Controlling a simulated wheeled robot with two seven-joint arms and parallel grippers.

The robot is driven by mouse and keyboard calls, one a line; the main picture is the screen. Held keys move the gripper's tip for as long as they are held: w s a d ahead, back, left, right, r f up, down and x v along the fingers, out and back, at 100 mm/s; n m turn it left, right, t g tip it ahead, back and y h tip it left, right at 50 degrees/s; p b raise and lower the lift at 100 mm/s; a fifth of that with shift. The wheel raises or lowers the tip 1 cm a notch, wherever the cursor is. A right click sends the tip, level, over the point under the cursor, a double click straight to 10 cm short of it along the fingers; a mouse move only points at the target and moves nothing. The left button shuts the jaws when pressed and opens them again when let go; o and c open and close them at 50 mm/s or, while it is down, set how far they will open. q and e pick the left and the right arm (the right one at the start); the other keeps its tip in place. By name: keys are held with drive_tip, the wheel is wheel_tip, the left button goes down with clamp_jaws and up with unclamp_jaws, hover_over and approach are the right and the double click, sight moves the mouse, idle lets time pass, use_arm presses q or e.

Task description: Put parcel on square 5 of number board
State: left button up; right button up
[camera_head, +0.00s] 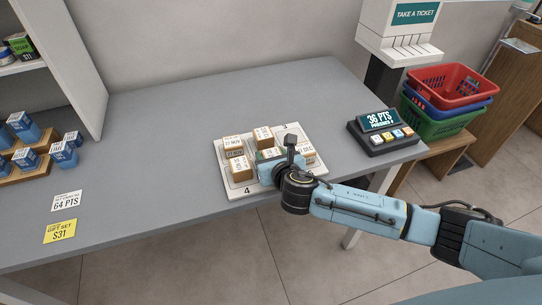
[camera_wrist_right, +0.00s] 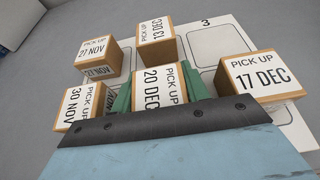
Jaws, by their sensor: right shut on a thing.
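The white number board (camera_head: 229,187) lies on the grey counter, with a 4 on its front edge. In the right wrist view its 3 (camera_wrist_right: 206,22) shows at the far edge; I see no 5. My right gripper (camera_wrist_right: 158,92) is shut on a brown parcel with a white label, 20 DEC (camera_wrist_right: 160,86), a green finger on each side. In the head view the right gripper (camera_head: 270,156) is over the board's front middle and mostly hides this parcel. I cannot tell whether the parcel touches the board. My left gripper is not in view.
Other parcels stand close around it: 27 NOV (camera_wrist_right: 97,57), 30 NOV (camera_wrist_right: 84,106), 17 DEC (camera_wrist_right: 262,77) and one with an upside-down label (camera_wrist_right: 156,38). A points display (camera_head: 381,131) is right of the board.

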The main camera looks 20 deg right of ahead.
drive_tip(key=o, duration=0.6)
drive_tip(key=shift+f, duration=0.1)
drive_tip(key=o, duration=0.4)
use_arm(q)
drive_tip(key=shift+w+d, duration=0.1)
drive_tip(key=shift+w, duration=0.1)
use_arm(e)
drive_tip(key=shift+r, duration=0.25)
drive_tip(key=p+v, duration=0.2)
drive_tip(key=v, duration=0.8)
drive_tip(key=shift+s+p, duration=0.35)
drive_tip(key=shift+p, duration=0.05)
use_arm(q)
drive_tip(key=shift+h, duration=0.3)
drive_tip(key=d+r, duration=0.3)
use_arm(e)
drive_tip(key=shift+s+r, duration=0.3)
drive_tip(key=shift+s, duration=0.35)
